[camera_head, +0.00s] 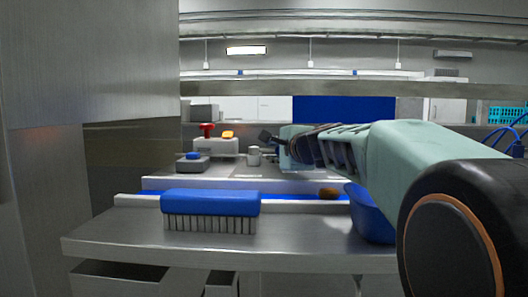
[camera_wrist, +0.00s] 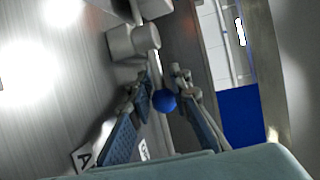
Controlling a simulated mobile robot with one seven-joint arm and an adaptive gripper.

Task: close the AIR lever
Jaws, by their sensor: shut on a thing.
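The AIR lever shows in the wrist view as a round blue knob (camera_wrist: 165,101) between my fingers; its stem is mostly hidden. My gripper (camera_wrist: 163,84) is shut on this lever. A white label (camera_wrist: 84,158) starting with "A" is partly in view at the lower left, and a second small label (camera_wrist: 143,148) lies beside the left finger. In the head view my gripper (camera_head: 268,137) is over the back of the bench, and I cannot make out the lever there. The lever's exact angle cannot be told.
A blue-handled brush (camera_head: 210,203) lies on the steel table (camera_head: 290,250) in front. A brown date (camera_head: 328,193) and a blue bin (camera_head: 369,214) are to its right. A steel wall fills the left.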

